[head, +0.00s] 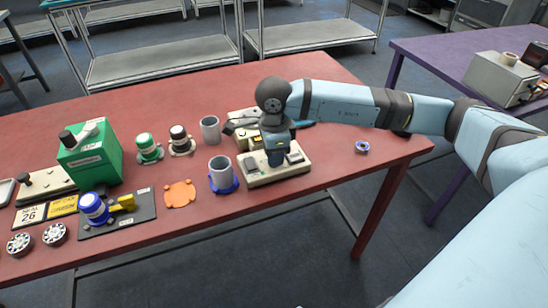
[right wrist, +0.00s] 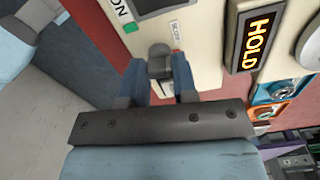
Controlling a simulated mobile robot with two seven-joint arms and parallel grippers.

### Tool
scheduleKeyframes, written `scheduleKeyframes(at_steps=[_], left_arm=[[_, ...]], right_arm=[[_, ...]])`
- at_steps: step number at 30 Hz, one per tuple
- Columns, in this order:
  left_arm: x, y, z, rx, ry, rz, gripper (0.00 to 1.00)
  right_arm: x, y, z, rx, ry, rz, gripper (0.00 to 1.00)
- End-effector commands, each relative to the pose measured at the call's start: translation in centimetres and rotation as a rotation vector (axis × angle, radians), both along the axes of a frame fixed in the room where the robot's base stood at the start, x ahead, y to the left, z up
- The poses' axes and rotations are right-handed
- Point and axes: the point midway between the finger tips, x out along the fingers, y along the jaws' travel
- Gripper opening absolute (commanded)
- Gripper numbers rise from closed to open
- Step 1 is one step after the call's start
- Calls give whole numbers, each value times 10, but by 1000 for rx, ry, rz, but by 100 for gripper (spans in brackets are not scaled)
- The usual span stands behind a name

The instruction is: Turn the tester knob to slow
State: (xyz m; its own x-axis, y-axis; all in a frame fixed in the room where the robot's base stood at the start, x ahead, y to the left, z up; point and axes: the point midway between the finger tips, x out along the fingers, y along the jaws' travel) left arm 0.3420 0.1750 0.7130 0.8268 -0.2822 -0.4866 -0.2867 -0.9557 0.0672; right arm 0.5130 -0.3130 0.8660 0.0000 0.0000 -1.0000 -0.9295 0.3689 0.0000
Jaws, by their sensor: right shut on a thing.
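The tester (head: 262,178) is a cream-coloured box on the red table, under my right gripper. My right gripper (head: 274,157) points down onto the tester. In the right wrist view, its two blue fingers (right wrist: 161,82) are closed around a small grey knob (right wrist: 159,62) standing on the tester's face. My left gripper is in neither view.
On the red table (head: 330,88), a grey cup (head: 221,172) on a blue holder stands just left of the tester. Another grey cup (head: 210,129), an orange plate (head: 179,193) and a green box (head: 88,152) are further left. A blue ring (head: 362,147) lies at right, with bare table around it.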

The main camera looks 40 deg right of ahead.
Motion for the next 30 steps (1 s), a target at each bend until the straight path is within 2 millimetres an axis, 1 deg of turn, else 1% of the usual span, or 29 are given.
scheduleKeyframes(at_steps=[4,10,26,27,30], left_arm=[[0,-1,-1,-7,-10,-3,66],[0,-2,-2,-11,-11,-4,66],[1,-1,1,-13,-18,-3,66],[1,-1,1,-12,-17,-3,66],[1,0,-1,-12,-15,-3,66]], right_arm=[[1,0,0,1,-4,74,3],[1,0,1,1,-4,135,3],[1,0,2,1,-3,158,3],[1,0,2,1,-3,158,31],[1,0,1,1,-3,158,52]])
